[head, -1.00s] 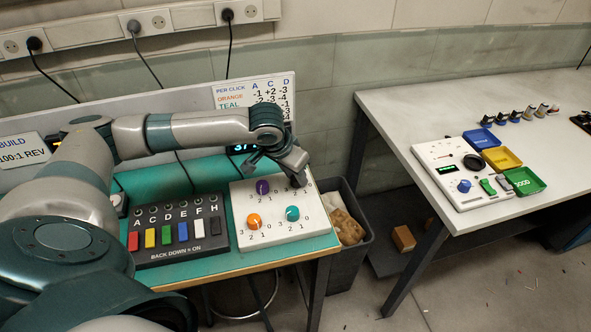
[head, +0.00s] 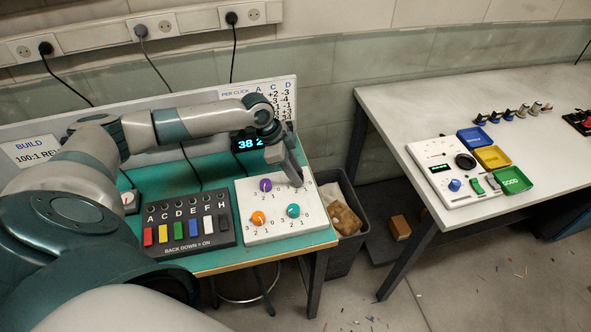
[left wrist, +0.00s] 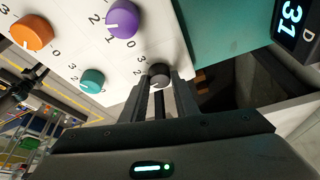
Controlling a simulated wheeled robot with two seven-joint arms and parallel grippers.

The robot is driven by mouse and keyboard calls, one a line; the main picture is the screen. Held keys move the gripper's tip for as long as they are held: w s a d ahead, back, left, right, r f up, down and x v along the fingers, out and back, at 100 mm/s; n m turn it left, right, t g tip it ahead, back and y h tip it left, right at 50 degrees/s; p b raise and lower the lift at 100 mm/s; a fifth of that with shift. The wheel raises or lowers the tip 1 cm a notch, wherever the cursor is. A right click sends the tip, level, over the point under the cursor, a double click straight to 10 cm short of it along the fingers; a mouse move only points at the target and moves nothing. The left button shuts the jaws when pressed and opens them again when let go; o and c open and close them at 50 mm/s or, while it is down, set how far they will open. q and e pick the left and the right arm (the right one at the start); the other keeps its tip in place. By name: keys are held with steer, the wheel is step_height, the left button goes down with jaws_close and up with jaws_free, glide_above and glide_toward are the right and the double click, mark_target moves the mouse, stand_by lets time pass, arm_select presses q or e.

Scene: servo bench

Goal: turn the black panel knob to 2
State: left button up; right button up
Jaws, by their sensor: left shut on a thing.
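The white knob panel (head: 257,234) lies on the teal bench mat and carries purple (head: 265,185), orange (head: 258,218) and teal (head: 293,211) knobs. My left gripper (head: 298,183) comes down at the panel's back right corner. In the left wrist view the black knob (left wrist: 159,70) sits between the fingertips of my left gripper (left wrist: 163,82), which is shut on it. My right gripper is not in view.
A black switch box (head: 188,223) with several coloured switches stands left of the panel. A lit display (head: 248,143) is behind it; its digits are partly covered by my arm. A grey bin (head: 347,246) stands at the bench's right. A white table (head: 395,105) is further right.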

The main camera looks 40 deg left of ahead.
arm_select(q)
steer(key=m+g, duration=0.1)
steer(key=m, duration=0.1)
steer(key=m+g+b, duration=0.1)
steer(key=m, duration=0.2)
steer(key=shift+w+h, duration=0.2)
steer(key=shift+h, duration=0.1)
steer(key=shift+a+m+b, duration=0.1)
steer(key=shift+m+b, duration=0.2)
steer(key=shift+m, duration=0.1)
steer(key=o, duration=1)
steer(key=shift+o, duration=0.2)
steer(key=shift+a+r+b, duration=0.3)
steer(key=shift+r, duration=0.25)
steer(key=b+v, duration=0.4)
steer(key=v, duration=1.2)
